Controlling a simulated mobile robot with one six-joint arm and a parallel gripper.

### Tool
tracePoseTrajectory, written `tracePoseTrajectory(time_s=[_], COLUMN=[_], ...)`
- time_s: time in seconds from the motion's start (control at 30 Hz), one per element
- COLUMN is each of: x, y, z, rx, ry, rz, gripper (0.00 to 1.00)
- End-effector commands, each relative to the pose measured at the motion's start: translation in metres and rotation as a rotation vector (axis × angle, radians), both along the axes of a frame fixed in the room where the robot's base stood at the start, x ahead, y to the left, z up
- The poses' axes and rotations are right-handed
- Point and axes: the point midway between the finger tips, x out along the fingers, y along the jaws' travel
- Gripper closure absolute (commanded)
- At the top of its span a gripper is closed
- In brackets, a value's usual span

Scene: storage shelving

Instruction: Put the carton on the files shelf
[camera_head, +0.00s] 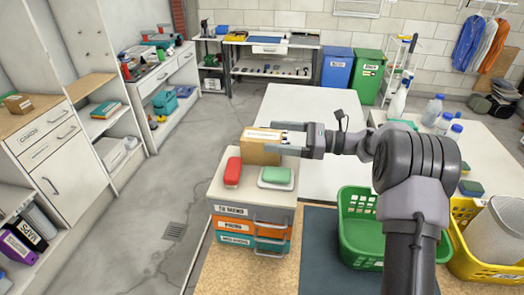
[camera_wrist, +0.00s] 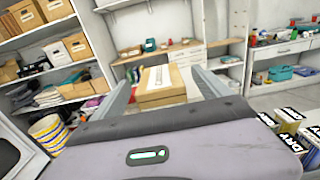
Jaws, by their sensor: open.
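The brown carton (camera_head: 261,152) with a pale label is at the back of the drawer unit's grey top (camera_head: 228,190). My gripper (camera_head: 281,139) reaches it from the right, with its fingers open around it. In the wrist view the carton (camera_wrist: 163,95) lies between the two spread fingers. I cannot tell whether either finger touches it, or whether its underside rests on the top. A low shelf at the left edge holds upright binders (camera_head: 22,240), one marked MAPS; I cannot read a files label on it.
A red case (camera_head: 233,172) and a green-topped container (camera_head: 276,176) are close in front of the carton. Green (camera_head: 358,262) and yellow (camera_head: 488,270) baskets stand at right. Another small carton (camera_head: 18,104) sits on the left cabinet. The grey floor (camera_head: 175,185) between is clear.

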Motion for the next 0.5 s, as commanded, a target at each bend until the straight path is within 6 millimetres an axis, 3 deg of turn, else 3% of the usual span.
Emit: tracePoseTrajectory(time_s=[0.1, 0.2, 0.43, 0.5], x=[0.003, 0.006, 0.007, 0.007], y=[0.026, 0.04, 0.044, 0.044], z=[-0.007, -0.005, -0.002, -0.002], rx=[0.001, 0.0, 0.0, 0.0], ry=[-0.001, 0.0, 0.0, 0.0], rz=[0.004, 0.003, 0.001, 0.001], gripper=[0.13, 0.13, 0.13, 0.23])
